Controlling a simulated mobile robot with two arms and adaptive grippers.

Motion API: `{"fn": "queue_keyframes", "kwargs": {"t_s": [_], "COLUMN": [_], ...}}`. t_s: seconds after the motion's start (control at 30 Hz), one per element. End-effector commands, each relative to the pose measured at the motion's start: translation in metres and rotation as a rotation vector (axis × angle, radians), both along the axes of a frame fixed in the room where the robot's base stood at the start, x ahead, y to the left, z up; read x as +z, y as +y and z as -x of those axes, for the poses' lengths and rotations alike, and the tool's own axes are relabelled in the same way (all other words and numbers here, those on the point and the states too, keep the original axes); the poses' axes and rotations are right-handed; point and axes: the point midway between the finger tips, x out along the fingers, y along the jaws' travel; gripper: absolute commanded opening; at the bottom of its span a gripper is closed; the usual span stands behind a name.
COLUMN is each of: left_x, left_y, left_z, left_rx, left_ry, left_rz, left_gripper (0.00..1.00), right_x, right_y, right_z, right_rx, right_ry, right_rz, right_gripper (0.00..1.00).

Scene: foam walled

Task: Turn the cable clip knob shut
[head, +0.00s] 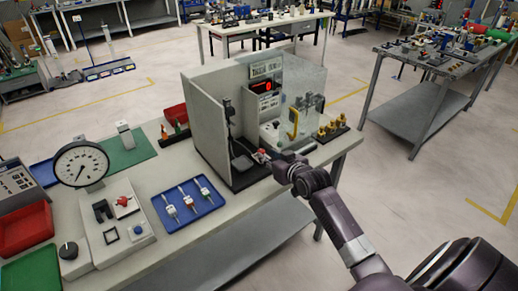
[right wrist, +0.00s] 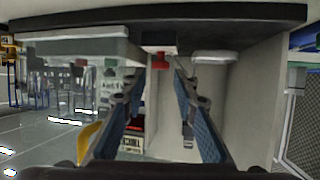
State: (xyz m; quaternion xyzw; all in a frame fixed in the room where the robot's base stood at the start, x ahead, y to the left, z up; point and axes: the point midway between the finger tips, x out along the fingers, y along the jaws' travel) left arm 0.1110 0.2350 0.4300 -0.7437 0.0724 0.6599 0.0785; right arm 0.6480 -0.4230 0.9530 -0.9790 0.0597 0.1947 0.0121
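A small red knob (right wrist: 162,61) shows in the right wrist view, at the floor of the foam-walled booth (head: 211,130). It is probably the cable clip knob; whether it is turned open or shut cannot be told. In the head view a small red part (head: 261,155) shows at the booth's front, just beside my right gripper (head: 273,158). In the right wrist view the two blue-padded fingers of my right gripper (right wrist: 161,80) are apart, with the knob lined up between and just beyond the tips. Nothing is held. My left gripper is not in view.
Inside the booth stand a device with a red display (head: 262,87) and a clear panel with a yellow handle (head: 292,123). A blue tray (head: 210,203) lies left of the booth, with a dial gauge (head: 81,165) farther left.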

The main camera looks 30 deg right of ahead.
Motion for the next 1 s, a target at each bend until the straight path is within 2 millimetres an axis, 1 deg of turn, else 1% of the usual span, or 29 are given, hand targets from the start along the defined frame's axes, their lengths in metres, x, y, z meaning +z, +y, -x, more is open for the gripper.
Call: {"fn": "queue_keyframes", "kwargs": {"t_s": [0.03,0.1,0.2,0.27,0.37,0.5,0.63,0.77,0.9,0.93,1.0], "left_x": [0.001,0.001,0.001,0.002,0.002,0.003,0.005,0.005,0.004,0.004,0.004], "left_y": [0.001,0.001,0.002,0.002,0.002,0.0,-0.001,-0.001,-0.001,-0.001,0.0], "left_z": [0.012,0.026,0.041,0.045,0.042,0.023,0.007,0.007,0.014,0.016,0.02], "left_rx": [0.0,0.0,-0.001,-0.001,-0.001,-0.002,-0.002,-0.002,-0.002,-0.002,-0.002], "left_ry": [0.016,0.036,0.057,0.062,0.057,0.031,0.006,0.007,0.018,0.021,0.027], "left_rz": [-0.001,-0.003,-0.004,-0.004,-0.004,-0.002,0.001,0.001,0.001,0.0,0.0], "left_gripper": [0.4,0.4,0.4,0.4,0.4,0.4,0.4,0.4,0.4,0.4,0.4], "right_x": [-0.001,-0.004,-0.01,-0.013,-0.018,-0.022,-0.024,-0.025,-0.025,-0.025,-0.025], "right_y": [-0.001,-0.001,-0.003,-0.004,-0.005,-0.006,-0.007,-0.007,-0.007,-0.007,-0.007], "right_z": [-0.007,-0.016,-0.028,-0.035,-0.046,-0.055,-0.06,-0.06,-0.06,-0.06,-0.06], "right_rx": [-0.001,0.001,-0.001,0.0,0.001,0.0,0.0,0.001,0.001,0.0,0.0], "right_ry": [-0.001,0.0,0.0,0.0,0.0,0.0,0.0,0.0,0.0,0.0,0.0], "right_rz": [-0.002,0.0,-0.002,-0.001,-0.001,0.001,0.001,0.001,0.001,0.001,0.001], "right_gripper": [0.27,0.27,0.27,0.27,0.27,0.27,0.27,0.27,0.27,0.26,0.18]}}
